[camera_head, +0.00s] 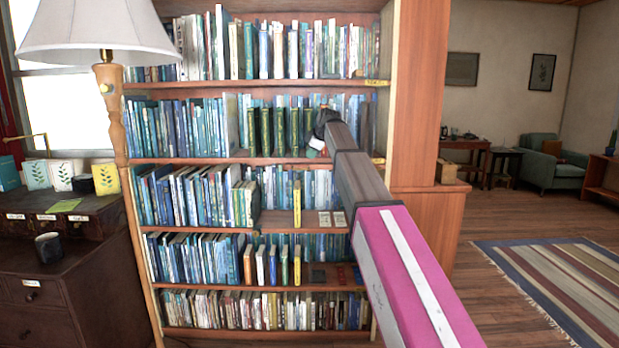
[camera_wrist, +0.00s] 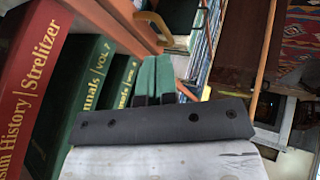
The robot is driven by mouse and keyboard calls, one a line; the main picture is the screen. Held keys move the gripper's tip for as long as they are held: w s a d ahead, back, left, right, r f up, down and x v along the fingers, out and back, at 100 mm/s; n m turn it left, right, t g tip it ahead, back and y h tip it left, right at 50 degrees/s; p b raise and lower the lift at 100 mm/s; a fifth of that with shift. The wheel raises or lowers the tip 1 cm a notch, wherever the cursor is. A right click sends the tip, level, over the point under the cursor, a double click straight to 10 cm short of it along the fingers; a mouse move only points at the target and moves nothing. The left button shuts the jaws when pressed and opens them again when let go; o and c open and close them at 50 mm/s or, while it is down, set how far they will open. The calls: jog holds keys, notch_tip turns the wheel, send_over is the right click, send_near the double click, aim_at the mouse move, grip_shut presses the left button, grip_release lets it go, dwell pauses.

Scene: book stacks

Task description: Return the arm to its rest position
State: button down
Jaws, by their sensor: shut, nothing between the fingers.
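My gripper (camera_wrist: 153,78) shows in the wrist view with its two green-padded fingers together and nothing between them. In the head view my arm reaches from the lower right toward the bookcase, and my gripper (camera_head: 319,138) is in front of the second shelf from the top, right of several dark green books (camera_head: 265,131).
The bookcase (camera_head: 258,161) is packed with books, and its right side panel (camera_head: 416,95) is close to my arm. A floor lamp (camera_head: 109,95) stands at its left, beside a dark cabinet (camera_head: 95,262) with a mug (camera_head: 48,247). Open floor and a striped rug (camera_head: 565,280) lie at right.

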jog(key=s+d+f+m+g+h, duration=0.1)
jog(key=s+d+f+m, duration=0.2)
jog(key=s+f, duration=0.55)
jog(key=s+d+f+m+g+h, duration=0.1)
jog(key=s+d+f+m, duration=0.2)
jog(key=f, duration=1)
jog(key=s+d+f+m+g, duration=0.15)
jog(key=s+d+f, duration=0.35)
jog(key=f, duration=0.6)
jog(key=s+d+f+m+g+h, duration=0.1)
jog(key=s+d+f+m, duration=0.2)
jog(key=s+f, duration=0.6)
jog(key=s+d+f+m+g+h, duration=0.1)
jog(key=s+d+f+m, duration=0.2)
jog(key=s+f, duration=0.6)
jog(key=s+m, duration=0.2)
jog(key=s, duration=0.5)
jog(key=shift+d+f, duration=0.15)
jog(key=shift+d, duration=0.25)
jog(key=shift+m, duration=0.25)
